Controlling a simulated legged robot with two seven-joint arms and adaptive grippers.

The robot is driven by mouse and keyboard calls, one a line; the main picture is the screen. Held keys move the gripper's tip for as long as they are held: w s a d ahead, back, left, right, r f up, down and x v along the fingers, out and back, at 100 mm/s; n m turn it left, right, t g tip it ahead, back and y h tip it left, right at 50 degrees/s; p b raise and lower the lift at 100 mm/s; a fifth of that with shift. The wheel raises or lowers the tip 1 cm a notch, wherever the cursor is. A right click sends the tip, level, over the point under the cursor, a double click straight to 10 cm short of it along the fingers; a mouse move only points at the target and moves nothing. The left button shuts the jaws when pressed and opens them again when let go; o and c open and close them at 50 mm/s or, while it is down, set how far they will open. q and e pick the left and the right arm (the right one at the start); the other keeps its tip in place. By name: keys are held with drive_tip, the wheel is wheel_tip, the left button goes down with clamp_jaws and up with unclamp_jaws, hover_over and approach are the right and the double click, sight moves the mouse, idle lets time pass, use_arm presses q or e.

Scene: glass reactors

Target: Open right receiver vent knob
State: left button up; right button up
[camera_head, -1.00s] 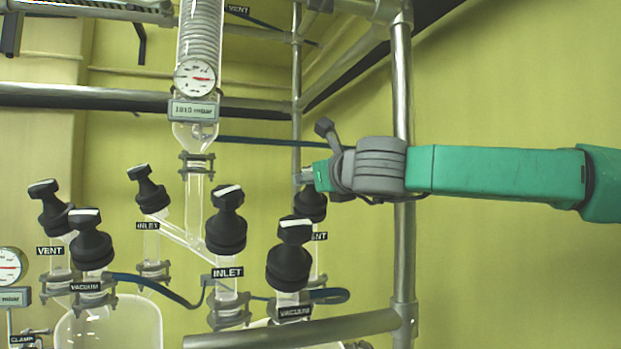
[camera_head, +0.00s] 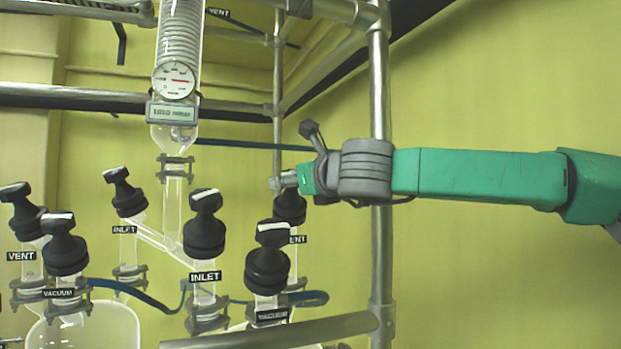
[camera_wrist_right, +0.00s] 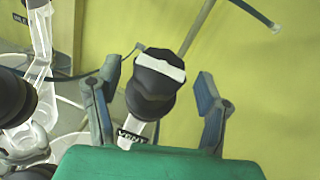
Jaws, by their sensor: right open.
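The right receiver vent knob (camera_head: 290,206) is a black knob at the right rear of the glassware, its top partly hidden behind my right gripper in the head view. Its label, partly hidden, ends in "ENT". In the right wrist view, the vent knob (camera_wrist_right: 153,85) shows a white bar across its top and a VENT label below. My right gripper (camera_head: 285,181) is open just above the knob in the head view. In the wrist view, the two fingers of my right gripper (camera_wrist_right: 155,100) stand apart on either side of the knob, with gaps visible. My left gripper is not in view.
Black vacuum knob (camera_head: 268,258) and inlet knob (camera_head: 204,224) stand close on the left and front. A vertical metal post (camera_head: 381,250) rises beside my right arm, and a horizontal rail (camera_head: 270,330) crosses the front. The right side is clear to the yellow wall.

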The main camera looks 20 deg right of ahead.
drive_tip(key=s+d, duration=0.2)
drive_tip(key=s, duration=0.9)
drive_tip(key=shift+r, duration=0.25)
drive_tip(key=shift+a, duration=0.1)
